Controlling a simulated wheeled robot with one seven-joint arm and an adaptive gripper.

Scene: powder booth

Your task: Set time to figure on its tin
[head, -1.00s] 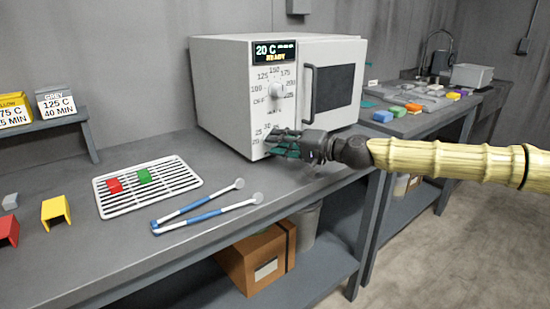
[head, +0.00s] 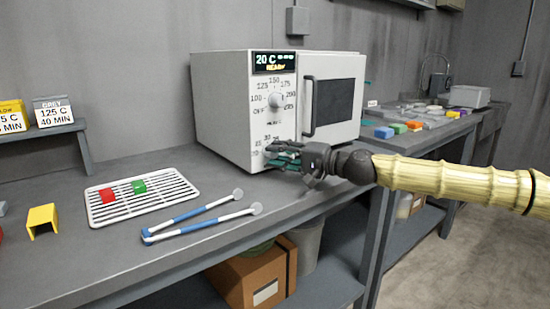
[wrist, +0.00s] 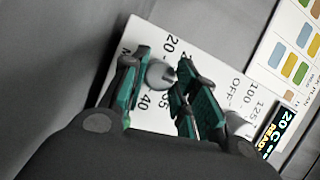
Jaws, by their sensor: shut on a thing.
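A white oven (head: 230,110) stands on the bench, its lit display (head: 274,62) reading 20 C. Its upper temperature knob (head: 275,100) is clear of my gripper. My gripper (head: 275,155) is at the lower dial on the front panel. In the wrist view, its green-padded fingers (wrist: 158,80) are shut on the round grey timer knob (wrist: 161,74), with 20, 35 and 40 printed around it. The knob's pointer is hidden. A grey-labelled tin (head: 54,112) on the left shelf reads 125 C, 40 MIN. A yellow-labelled tin (head: 10,117) is cut off by the frame edge.
A white wire rack (head: 180,184) holds a red piece (head: 108,195) and a green piece (head: 139,187). A yellow bracket (head: 42,220) sits left. Coloured blocks (head: 398,128) lie on the far bench.

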